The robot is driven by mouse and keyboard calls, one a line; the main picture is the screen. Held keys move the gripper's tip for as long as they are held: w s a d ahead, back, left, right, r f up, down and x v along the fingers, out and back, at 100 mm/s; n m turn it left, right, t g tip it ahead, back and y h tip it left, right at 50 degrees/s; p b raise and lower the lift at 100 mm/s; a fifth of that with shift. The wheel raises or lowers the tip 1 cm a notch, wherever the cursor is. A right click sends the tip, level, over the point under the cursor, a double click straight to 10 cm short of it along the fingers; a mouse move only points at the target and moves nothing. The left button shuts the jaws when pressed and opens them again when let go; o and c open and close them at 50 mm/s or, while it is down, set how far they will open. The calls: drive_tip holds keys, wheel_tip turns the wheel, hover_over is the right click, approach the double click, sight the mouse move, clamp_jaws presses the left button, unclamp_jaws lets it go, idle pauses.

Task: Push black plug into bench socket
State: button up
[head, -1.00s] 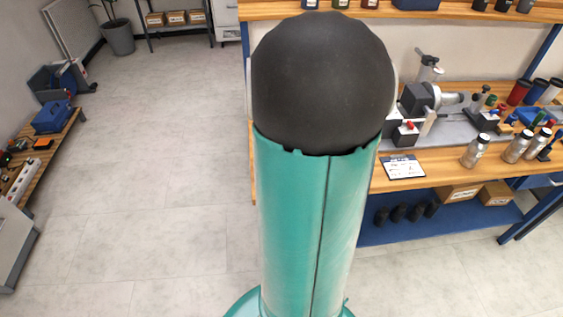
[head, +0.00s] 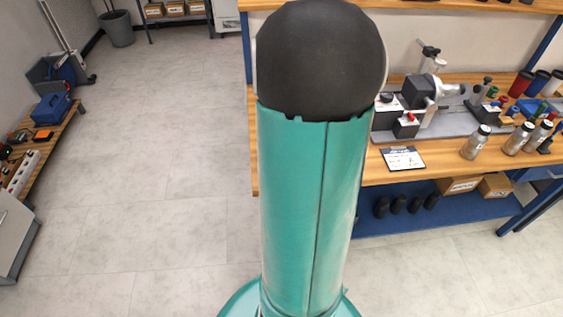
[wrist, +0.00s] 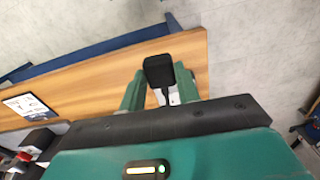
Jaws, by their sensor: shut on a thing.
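In the wrist view my gripper (wrist: 160,76) has its two green fingers on either side of a black plug (wrist: 158,68). It is shut on the plug, near the end of the wooden bench top (wrist: 95,82). A small white piece (wrist: 173,97) shows between the fingers below the plug; I cannot tell whether it is the bench socket. I cannot tell whether the plug touches anything below it. In the head view my own arm hides the gripper, the plug and part of the bench (head: 440,166).
On the bench stand a grey machine (head: 430,122), several metal bottles including one near the front edge (head: 476,142), and a printed card (head: 402,158). A blue lower shelf (head: 450,212) holds boxes and black items. The floor to the left (head: 160,170) is clear.

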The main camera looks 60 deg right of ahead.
drive_tip(key=shift+w+d, duration=3.85)
drive_tip(key=shift+w, duration=0.2)
drive_tip(key=shift+f, duration=2.15)
idle(0.8)
drive_tip(key=o, duration=1.5)
drive_tip(key=shift+o, duration=0.2)
